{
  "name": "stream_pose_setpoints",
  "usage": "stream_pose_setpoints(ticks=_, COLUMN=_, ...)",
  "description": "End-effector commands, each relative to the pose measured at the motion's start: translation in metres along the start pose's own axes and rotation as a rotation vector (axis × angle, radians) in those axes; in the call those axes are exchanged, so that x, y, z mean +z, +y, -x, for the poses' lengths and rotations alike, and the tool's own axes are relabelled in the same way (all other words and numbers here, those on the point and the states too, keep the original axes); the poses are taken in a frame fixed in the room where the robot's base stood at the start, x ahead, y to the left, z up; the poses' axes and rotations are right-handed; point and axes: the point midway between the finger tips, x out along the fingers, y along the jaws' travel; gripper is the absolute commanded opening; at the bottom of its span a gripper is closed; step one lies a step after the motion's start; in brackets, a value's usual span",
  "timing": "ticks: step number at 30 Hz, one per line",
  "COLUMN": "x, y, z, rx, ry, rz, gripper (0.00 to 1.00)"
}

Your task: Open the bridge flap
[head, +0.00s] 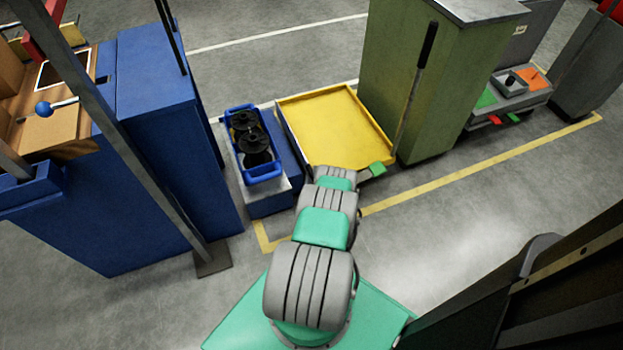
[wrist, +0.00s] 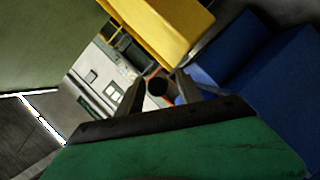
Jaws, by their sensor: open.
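A yellow panel with a raised rim (head: 335,125), which looks like the bridge flap, lies level between a low blue unit and a tall green cabinet in the head view. In the wrist view, its yellow edge (wrist: 170,25) is at the top. My gripper (wrist: 160,82) is open below that edge, its two dark fingers apart. A dark round end with some orange beside it (wrist: 157,85) shows between the fingers; I cannot tell whether it lies between them or beyond.
A blue crate (head: 264,176) of black spools sits left of the panel. A long bar with a black grip (head: 425,45) leans by the green cabinet (head: 382,60). A tall blue cabinet (head: 165,110) and grey post stand left. Floor at right is partly clear.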

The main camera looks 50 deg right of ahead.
Motion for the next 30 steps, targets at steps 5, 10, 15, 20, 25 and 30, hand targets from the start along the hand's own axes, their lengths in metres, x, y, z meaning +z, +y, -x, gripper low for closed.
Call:
stream_pose_setpoints(ticks=5, x=-0.0005, y=0.0002, z=-0.0077, rx=0.000, ry=0.000, rz=-0.001, gripper=0.43)
stream_pose_setpoints(ticks=10, x=-0.0008, y=0.0009, z=-0.0075, rx=0.000, ry=0.000, rz=-0.001, gripper=0.42)
stream_pose_setpoints(ticks=15, x=-0.0007, y=0.0009, z=-0.0074, rx=0.000, ry=0.000, rz=-0.001, gripper=0.28)
stream_pose_setpoints(ticks=20, x=-0.0008, y=0.0008, z=-0.0074, rx=0.000, ry=0.000, rz=-0.001, gripper=0.15)
stream_pose_setpoints(ticks=25, x=-0.0007, y=0.0008, z=-0.0073, rx=0.000, ry=0.000, rz=-0.001, gripper=0.01)
stream_pose_setpoints(ticks=30, x=-0.0007, y=0.0008, z=-0.0073, rx=0.000, ry=0.000, rz=-0.001, gripper=0.00)
